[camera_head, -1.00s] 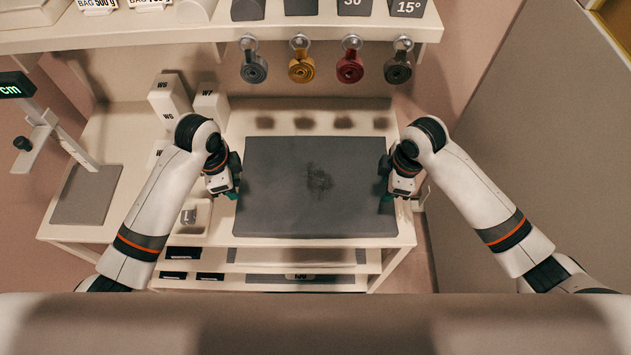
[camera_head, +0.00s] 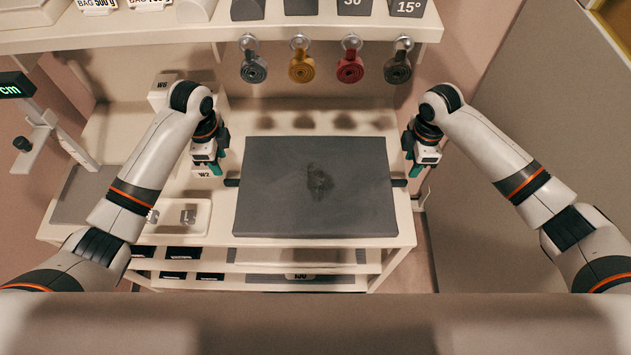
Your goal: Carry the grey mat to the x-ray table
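The grey mat (camera_head: 280,205) lies flat on the light shelf unit's top, with a dark smudge near its middle. A short dark handle sticks out from its left side (camera_head: 232,182) and another from its right side (camera_head: 398,183). My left gripper (camera_head: 218,155) is beside the mat's left edge, near the left handle and apart from it. My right gripper (camera_head: 409,156) is likewise near the right handle and apart from it. Both look open and empty, though their fingers are small in view. No x-ray table is recognisable.
Coiled straps in grey, yellow, red and dark brown (camera_head: 350,69) hang from the upper shelf above the mat. White blocks (camera_head: 163,92) and a small tray (camera_head: 171,219) are left of it. Lower shelves (camera_head: 300,256) hold flat items. A grey panel (camera_head: 550,150) stands at right.

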